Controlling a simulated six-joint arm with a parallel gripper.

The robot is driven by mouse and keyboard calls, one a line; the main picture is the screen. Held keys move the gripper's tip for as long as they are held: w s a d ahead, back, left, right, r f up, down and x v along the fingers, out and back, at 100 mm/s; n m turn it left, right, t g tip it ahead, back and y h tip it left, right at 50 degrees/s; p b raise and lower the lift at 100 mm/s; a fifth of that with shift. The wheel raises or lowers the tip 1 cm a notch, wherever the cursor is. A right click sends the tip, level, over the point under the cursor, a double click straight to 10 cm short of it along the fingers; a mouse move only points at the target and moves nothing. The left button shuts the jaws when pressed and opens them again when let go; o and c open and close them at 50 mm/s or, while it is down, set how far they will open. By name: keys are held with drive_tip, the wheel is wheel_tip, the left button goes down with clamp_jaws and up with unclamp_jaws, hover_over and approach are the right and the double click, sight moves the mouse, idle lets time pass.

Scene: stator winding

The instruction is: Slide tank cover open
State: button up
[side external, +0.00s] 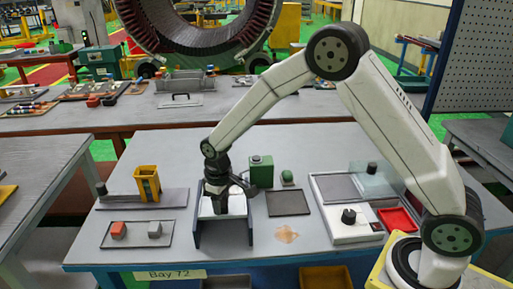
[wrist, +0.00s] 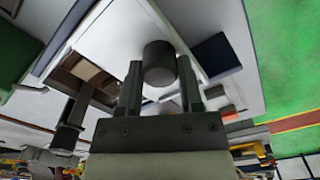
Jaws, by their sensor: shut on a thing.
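My gripper (side external: 223,205) points down over a dark blue-walled stand (side external: 210,236) near the middle of the front table. In the wrist view my gripper (wrist: 158,80) is shut on a dark cylindrical knob (wrist: 159,60), with one finger on either side. Behind the knob lies a smooth white plate (wrist: 125,32). The plate's light top (side external: 207,206) shows between the stand's walls in the side view. I cannot tell for certain which plate is the tank cover.
A green box (side external: 262,172) and a dark mat (side external: 288,203) lie right of the stand. A red tray (side external: 397,220) is farther right. A yellow fixture (side external: 147,184) and a tray with a red block (side external: 118,229) and a grey block (side external: 155,229) are left.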

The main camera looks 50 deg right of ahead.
drive_tip(key=shift+s+a+f, duration=0.2)
drive_tip(key=shift+s+a, duration=0.1)
drive_tip(key=shift+s, duration=0.2)
drive_tip(key=shift+s+a+f, duration=0.2)
drive_tip(key=shift+s+a, duration=0.1)
drive_tip(key=shift+s, duration=0.15)
drive_tip(key=o, duration=0.9)
drive_tip(key=shift+a+r, duration=0.1)
drive_tip(key=shift+c, duration=0.3)
drive_tip(key=shift+o, duration=0.3)
drive_tip(key=shift+w+r, duration=0.1)
drive_tip(key=shift+r, duration=0.8)
drive_tip(key=shift+w+r, duration=0.1)
drive_tip(key=shift+r, duration=2.1)
drive_tip(key=s+d+m+t, duration=0.1)
drive_tip(key=s+d, duration=0.3)
drive_tip(key=s, duration=0.4)
drive_tip(key=s+d+m+t, duration=0.1)
drive_tip(key=s+d, duration=0.3)
drive_tip(key=s, duration=0.5)
drive_tip(key=shift+d+r+m, duration=0.15)
drive_tip(key=shift+r+m, duration=0.3)
drive_tip(key=shift+m, duration=0.05)
